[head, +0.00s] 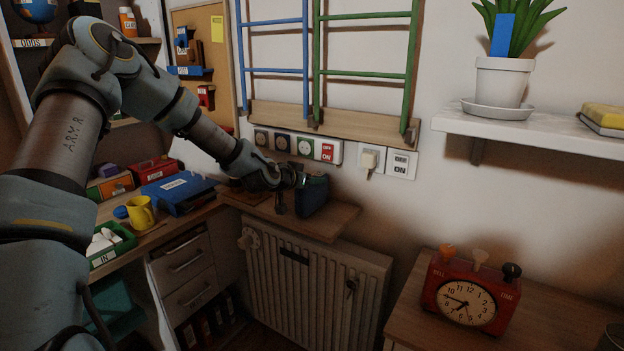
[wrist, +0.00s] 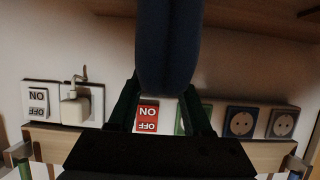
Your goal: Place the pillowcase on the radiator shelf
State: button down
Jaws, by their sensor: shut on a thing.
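The pillowcase (head: 313,196) is a dark blue folded bundle just over the radiator shelf. My gripper (head: 299,181) is shut on it from the left. In the wrist view, which is upside down, the pillowcase (wrist: 168,45) stands between the two dark fingers (wrist: 161,103) and fills the top middle. The radiator shelf (head: 335,222) is a wooden board above a pale ribbed radiator (head: 315,285). The bottom of the pillowcase is at the shelf's surface in the head view; I cannot tell whether it touches.
Switches and sockets (head: 300,147) line the wall behind the shelf, below a blue and green rack (head: 316,60). A desk (head: 165,235) with a blue box (head: 178,192) and yellow mug (head: 141,212) is left. A red clock (head: 468,292) stands on a cabinet at right. The shelf's right part is bare.

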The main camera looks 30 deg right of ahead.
jog(key=shift+f, duration=0.15)
jog(key=shift+c, duration=1.7)
grip_release()
